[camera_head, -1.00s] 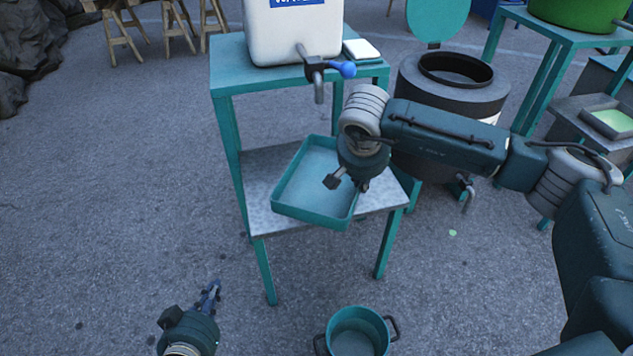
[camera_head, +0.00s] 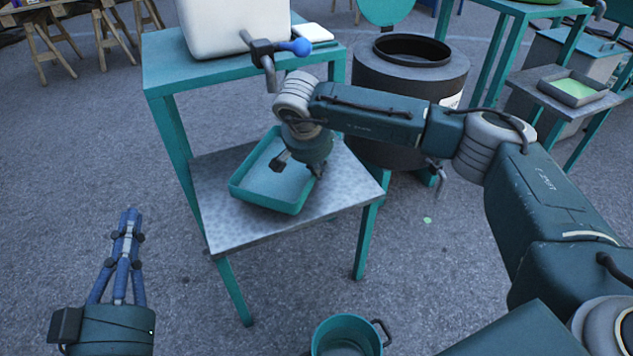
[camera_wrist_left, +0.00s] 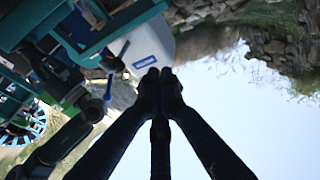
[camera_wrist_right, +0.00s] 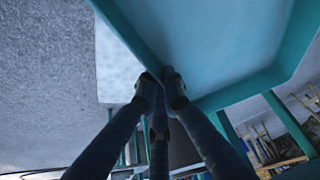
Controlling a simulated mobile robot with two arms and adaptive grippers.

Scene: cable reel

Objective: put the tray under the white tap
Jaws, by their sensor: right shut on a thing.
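The teal tray (camera_head: 262,200) is at the lower shelf of a teal stand, below the grey tap (camera_head: 268,66) with a blue lever on the white tank (camera_head: 225,25). I cannot tell if the tray rests on the shelf or is just above it. My right gripper (camera_head: 298,168) is shut on the tray's right wall, and its fingers pinch the wall in the right wrist view (camera_wrist_right: 162,78). My left gripper (camera_head: 130,215) is shut and empty, low at the left, apart from the stand. The left wrist view shows the tank (camera_wrist_left: 148,48) too.
The stand's metal shelf (camera_head: 235,228) is bare in front of and right of the tray. A teal pot (camera_head: 345,335) stands on the ground in front. A dark barrel (camera_head: 430,80) stands right of the stand. Clear asphalt lies at the left.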

